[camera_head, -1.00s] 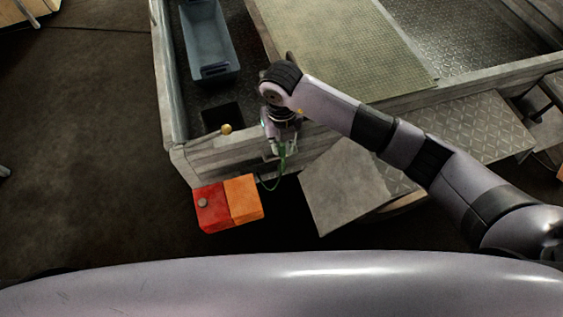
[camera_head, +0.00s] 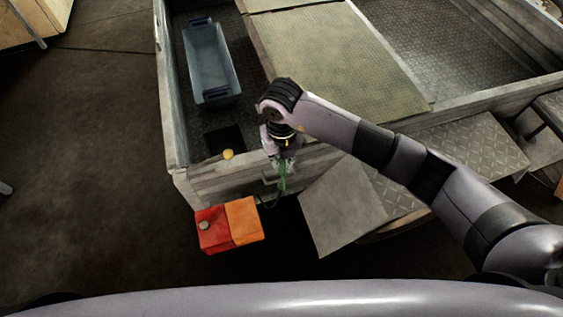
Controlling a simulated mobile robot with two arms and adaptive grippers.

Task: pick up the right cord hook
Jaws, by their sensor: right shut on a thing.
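My right gripper (camera_head: 285,166) is above the outer side of the low wall, pointing down. It is shut on the right cord hook, which is too small and too covered by the fingers to make out. A green cord (camera_head: 282,186) hangs from the fingers and curves down toward the red and orange box. My left gripper is not in view.
The wooden-sided bed wall (camera_head: 218,182) runs below my gripper. The red and orange box (camera_head: 228,225) sits outside it. A blue-grey bin (camera_head: 210,65) stands inside. A tilted plate (camera_head: 342,205) lies right. Dark floor is clear at left.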

